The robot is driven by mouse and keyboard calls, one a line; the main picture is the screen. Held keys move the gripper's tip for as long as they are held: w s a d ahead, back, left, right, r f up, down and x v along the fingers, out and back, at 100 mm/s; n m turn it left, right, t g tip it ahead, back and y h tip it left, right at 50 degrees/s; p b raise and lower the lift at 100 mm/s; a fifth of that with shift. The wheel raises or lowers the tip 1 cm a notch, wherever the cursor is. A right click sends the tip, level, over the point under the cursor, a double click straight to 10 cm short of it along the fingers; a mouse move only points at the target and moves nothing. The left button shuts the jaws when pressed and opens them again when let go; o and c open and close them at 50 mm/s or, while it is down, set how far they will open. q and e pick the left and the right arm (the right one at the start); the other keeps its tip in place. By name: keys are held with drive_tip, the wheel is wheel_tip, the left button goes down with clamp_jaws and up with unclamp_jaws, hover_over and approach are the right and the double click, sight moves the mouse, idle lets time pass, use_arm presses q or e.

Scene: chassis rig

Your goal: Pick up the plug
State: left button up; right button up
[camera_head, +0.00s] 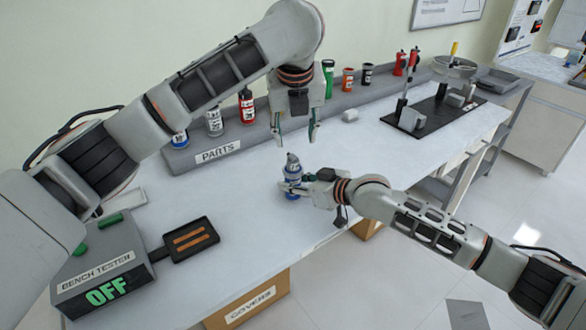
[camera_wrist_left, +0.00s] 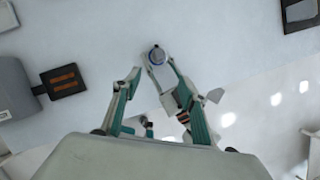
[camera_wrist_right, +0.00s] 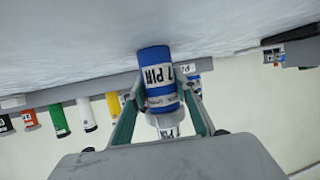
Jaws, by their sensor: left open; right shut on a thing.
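The plug (camera_head: 293,172) is a small upright cylinder with a blue base and a grey top. My right gripper (camera_head: 287,187) is shut around it from the right, over the table's front part. In the right wrist view the plug (camera_wrist_right: 156,66) shows a blue body labelled "7 PIN" between both fingers (camera_wrist_right: 160,92). I cannot tell whether its base touches the table. My left gripper (camera_head: 297,138) is open and empty, pointing down just above and behind the plug. In the left wrist view the plug's round top (camera_wrist_left: 157,55) lies near the open fingertips (camera_wrist_left: 153,72).
A grey PARTS rack (camera_head: 262,131) with several coloured cylinders runs along the wall. A bench tester (camera_head: 100,262) reading OFF and a black tray (camera_head: 213,247) with two orange strips stand at left. A black plate (camera_head: 437,121) with a fixture is at right. The middle table is mostly clear.

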use_arm(q)
drive_tip(key=m, duration=0.1)
hover_over(293, 160)
drive_tip(key=s, duration=0.3)
wheel_tip(293, 160, down, 6)
drive_tip(key=shift+w+x, duration=0.15)
drive_tip(key=shift+x, duration=1.15)
drive_tip(key=shift+w+x, duration=0.1)
drive_tip(key=shift+x, duration=1.25)
drive_tip(key=shift+r, duration=0.1)
clamp_jaws()
